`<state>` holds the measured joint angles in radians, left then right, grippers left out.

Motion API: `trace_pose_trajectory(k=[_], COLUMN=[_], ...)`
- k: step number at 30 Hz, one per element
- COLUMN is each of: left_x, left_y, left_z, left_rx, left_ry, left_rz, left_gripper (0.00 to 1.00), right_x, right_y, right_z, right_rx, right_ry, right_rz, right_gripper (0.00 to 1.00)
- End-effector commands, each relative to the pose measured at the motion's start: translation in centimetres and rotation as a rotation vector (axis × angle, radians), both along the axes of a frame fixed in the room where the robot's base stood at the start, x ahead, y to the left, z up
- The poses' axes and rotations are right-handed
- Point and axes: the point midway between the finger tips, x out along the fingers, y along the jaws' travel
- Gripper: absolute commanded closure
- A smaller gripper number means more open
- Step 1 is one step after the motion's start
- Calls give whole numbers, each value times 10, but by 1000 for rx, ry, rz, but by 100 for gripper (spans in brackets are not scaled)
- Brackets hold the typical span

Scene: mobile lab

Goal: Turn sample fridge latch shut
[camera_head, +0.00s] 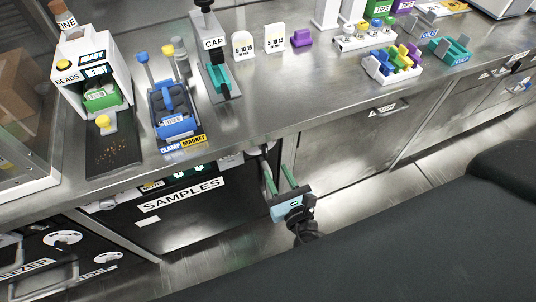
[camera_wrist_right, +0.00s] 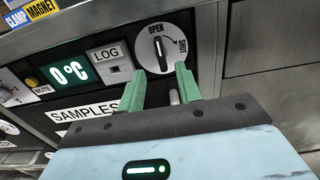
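The sample fridge has a black front with a white SAMPLES label (camera_head: 182,195), under the bench at lower middle-left in the head view. Its latch (camera_wrist_right: 158,47) is a dark bar on a round white dial, marked OPEN at the top and SHUT at the right. The bar stands nearly upright, towards OPEN. My right gripper (camera_head: 276,166) is in front of the fridge's upper right corner. In the right wrist view my right gripper (camera_wrist_right: 161,72) has its green fingers spread and empty, just below the dial; contact with the latch cannot be told. My left gripper is out of view.
The steel bench edge (camera_head: 310,124) overhangs the fridge. A LOG panel (camera_wrist_right: 112,62) and a 0°C display (camera_wrist_right: 70,73) sit left of the dial. A freezer (camera_head: 40,265) is at lower left. Clear floor lies before the right cabinets.

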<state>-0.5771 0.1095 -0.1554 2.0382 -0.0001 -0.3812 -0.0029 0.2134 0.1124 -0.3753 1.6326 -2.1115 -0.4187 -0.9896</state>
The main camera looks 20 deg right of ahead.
Motion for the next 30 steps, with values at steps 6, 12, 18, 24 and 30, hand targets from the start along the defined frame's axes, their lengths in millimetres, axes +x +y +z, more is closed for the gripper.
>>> trace_pose_trajectory(k=[6, 12, 18, 24, 30], left_x=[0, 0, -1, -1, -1], left_y=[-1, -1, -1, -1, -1], left_z=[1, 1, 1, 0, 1], left_rx=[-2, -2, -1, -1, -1], left_ry=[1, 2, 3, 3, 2], left_rz=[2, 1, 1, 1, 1], left_gripper=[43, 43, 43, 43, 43], right_x=[16, 46, 69, 78, 78], right_y=[0, 1, 2, 3, 2], right_z=[1, 1, 0, 0, 0], right_rx=[3, 3, 4, 4, 5], right_ry=[-1, -2, 1, 2, 2], right_rz=[-1, -2, -1, -1, -1], right_gripper=[65, 65, 65, 65, 65])
